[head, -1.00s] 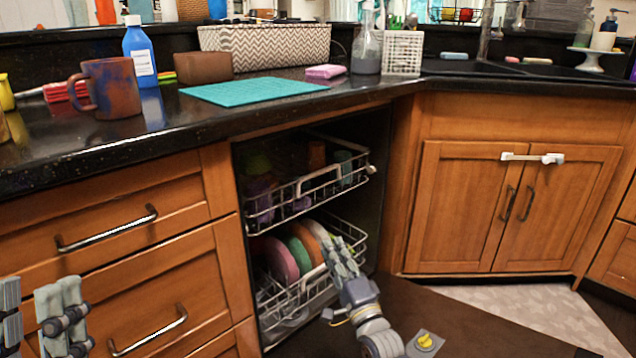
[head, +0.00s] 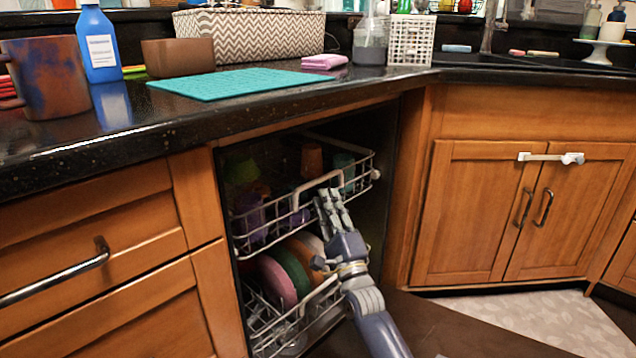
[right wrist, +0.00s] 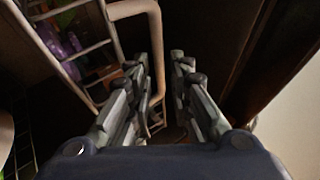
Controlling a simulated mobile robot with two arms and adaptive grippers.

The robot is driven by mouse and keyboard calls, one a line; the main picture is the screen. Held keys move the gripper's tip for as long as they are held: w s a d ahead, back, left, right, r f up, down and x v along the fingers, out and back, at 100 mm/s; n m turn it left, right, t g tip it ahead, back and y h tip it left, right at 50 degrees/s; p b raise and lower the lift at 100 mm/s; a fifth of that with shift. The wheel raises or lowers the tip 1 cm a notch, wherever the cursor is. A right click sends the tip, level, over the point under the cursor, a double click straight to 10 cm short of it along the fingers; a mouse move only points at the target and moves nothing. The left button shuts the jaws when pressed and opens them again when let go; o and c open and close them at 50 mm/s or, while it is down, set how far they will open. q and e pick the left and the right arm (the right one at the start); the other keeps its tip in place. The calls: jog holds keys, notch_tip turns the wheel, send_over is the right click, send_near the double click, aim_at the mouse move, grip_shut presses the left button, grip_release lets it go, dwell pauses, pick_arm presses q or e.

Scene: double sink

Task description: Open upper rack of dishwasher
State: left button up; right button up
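The dishwasher's upper rack (head: 250,226) is a white wire basket with a raised loop handle (head: 318,187) at its front. It holds cups and other dishes and sits slightly forward in the dark opening. My right gripper (head: 332,200) is at the rack's front, just right of and below the handle. In the right wrist view its fingers (right wrist: 163,85) are spread apart, with the white handle (right wrist: 138,8) at the left finger and part of the wire seen between them. Whether they touch is unclear. My left gripper is out of view.
The lower rack (head: 318,312) with colored plates (head: 288,268) sits below, behind my right arm. The black counter (head: 180,124) overhangs the opening. Wooden drawers (head: 90,235) stand at left, and a cabinet with a white latch (head: 550,157) at right.

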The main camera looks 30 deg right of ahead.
aim_at(319, 180)
jog(key=b+x, duration=0.2)
jog(key=x, duration=0.5)
jog(key=shift+f, duration=0.1)
grip_shut()
